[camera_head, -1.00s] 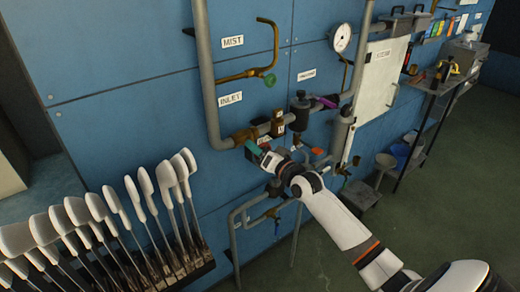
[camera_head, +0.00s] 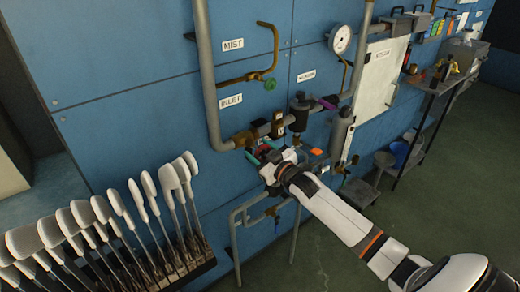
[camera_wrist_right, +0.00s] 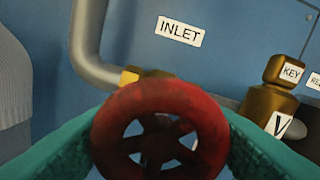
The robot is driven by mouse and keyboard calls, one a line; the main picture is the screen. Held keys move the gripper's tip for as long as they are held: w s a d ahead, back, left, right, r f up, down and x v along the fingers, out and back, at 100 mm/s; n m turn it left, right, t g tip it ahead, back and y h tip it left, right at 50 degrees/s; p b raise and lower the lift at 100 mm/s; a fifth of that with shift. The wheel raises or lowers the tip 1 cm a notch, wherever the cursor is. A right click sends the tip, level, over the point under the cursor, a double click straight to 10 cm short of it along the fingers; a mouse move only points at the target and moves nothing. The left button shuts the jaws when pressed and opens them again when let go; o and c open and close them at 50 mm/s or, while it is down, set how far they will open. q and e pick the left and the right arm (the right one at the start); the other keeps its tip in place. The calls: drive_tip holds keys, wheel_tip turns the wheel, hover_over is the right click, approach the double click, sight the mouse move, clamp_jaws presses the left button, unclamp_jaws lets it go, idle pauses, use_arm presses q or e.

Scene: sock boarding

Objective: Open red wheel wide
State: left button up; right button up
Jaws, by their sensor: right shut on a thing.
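The red wheel (camera_wrist_right: 208,115) is a spoked handwheel on a brass valve below the INLET label (camera_wrist_right: 179,31), large in the right wrist view. My right gripper (camera_wrist_right: 160,145) has its green fingers on either side of the wheel's rim, shut on it. In the head view the right gripper (camera_head: 264,155) is at the valve on the inlet pipe, and only a little of the red shows between the fingers. My left gripper is not in view.
A grey pipe (camera_head: 210,90) runs down to the valve. A brass block with a KEY tag (camera_wrist_right: 285,72) sits right of the wheel. A rack of white boards (camera_head: 85,215) stands at lower left. A pressure gauge (camera_head: 340,39) is above right.

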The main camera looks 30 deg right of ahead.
drive_tip(key=n, duration=0.3)
drive_tip(key=shift+n, duration=0.4)
drive_tip(key=n, duration=0.4)
drive_tip(key=shift+f, duration=0.1)
drive_tip(key=n, duration=0.9)
drive_tip(key=shift+n, duration=0.3)
drive_tip(key=o, duration=1)
drive_tip(key=shift+s, duration=0.1)
drive_tip(key=s+b, duration=0.2)
drive_tip(key=s, duration=1)
drive_tip(key=shift+d+b, duration=0.35)
drive_tip(key=shift+d, duration=0.1)
